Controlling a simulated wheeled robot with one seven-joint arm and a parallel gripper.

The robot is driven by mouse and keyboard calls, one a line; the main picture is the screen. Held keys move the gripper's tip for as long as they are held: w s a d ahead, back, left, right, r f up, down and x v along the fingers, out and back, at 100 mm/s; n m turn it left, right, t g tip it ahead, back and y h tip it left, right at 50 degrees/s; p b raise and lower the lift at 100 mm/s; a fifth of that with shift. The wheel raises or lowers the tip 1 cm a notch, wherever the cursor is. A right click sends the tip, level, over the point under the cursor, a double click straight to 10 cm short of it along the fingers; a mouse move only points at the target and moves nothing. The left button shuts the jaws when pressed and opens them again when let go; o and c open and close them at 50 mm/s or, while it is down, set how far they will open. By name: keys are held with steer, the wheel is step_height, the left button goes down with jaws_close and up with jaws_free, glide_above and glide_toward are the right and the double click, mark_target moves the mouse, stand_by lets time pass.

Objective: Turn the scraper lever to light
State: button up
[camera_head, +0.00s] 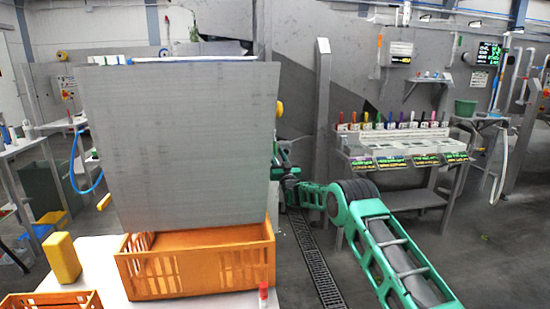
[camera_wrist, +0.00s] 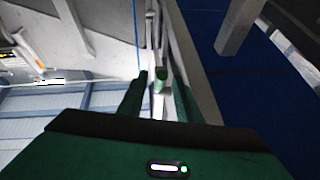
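In the wrist view, my gripper (camera_wrist: 160,82) has its two dark green fingers apart. A short green cylinder (camera_wrist: 160,77) on a grey bar shows in the gap between them. It may be the scraper lever's handle, but I cannot tell this for sure, nor what setting it is at. I see no clear contact between it and the fingers. In the head view, my green arm reaches from the lower right to the right edge of a large grey panel (camera_head: 180,145). The panel hides the arm's end, and no lever or marking for light can be made out there.
An orange crate (camera_head: 195,270) stands on a white table before the panel, with a yellow block (camera_head: 62,258) and a red-capped bottle (camera_head: 263,296) near it. A grey post (camera_head: 323,120) rises behind my arm. Floor at right is clear.

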steer(key=shift+s, duration=0.1)
steer(key=v, duration=1)
steer(key=shift+s+f, duration=0.2)
steer(key=shift+f, duration=0.05)
steer(key=shift+d, duration=0.1)
